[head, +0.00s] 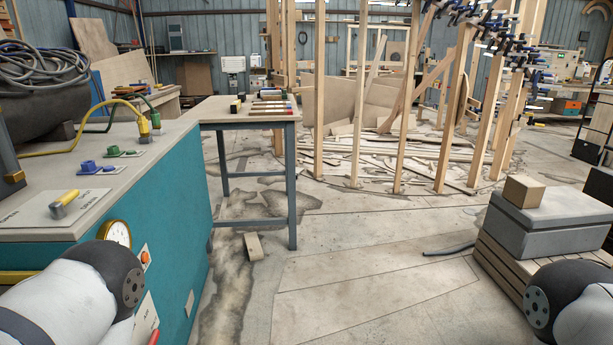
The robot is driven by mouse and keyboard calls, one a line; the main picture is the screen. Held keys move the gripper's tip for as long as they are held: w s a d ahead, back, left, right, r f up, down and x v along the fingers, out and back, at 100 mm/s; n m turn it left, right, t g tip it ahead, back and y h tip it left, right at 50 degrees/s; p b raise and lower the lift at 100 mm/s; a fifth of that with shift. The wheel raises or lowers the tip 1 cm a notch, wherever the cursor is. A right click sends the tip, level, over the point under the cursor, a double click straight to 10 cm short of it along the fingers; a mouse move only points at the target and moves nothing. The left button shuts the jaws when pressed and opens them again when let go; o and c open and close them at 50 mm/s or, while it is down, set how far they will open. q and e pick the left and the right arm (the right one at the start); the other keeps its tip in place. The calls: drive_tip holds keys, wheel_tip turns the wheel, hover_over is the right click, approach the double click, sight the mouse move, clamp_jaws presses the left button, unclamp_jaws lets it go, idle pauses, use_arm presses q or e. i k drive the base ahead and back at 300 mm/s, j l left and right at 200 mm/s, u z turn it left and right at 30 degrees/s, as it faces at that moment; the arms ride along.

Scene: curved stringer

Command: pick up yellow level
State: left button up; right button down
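No yellow level can be made out for certain. A small workbench (214,112) stands left of centre. Several slim tools (271,104) with coloured parts lie at its right end. Small dark and yellow items (236,105) stand near its middle. They are too small to tell which, if any, is a level. A yellow-handled valve lever (65,200) sits on a plate on top of the teal machine at the left. Only white and black links of my two arms show, at the lower left and lower right corners. Both grippers are out of view.
The teal machine (170,200) with gauge (118,232) and hoses fills the left side. A grey case (540,215) with a wooden block (524,190) rests on a slatted crate at right. Upright timber posts (357,100) and scrap wood stand behind. The middle floor is mostly clear.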

sight(236, 106)
drive_tip(key=i+j, duration=0.1)
drive_tip(key=i, duration=1.1)
drive_tip(key=i+j, duration=0.15)
drive_tip(key=i, duration=1.05)
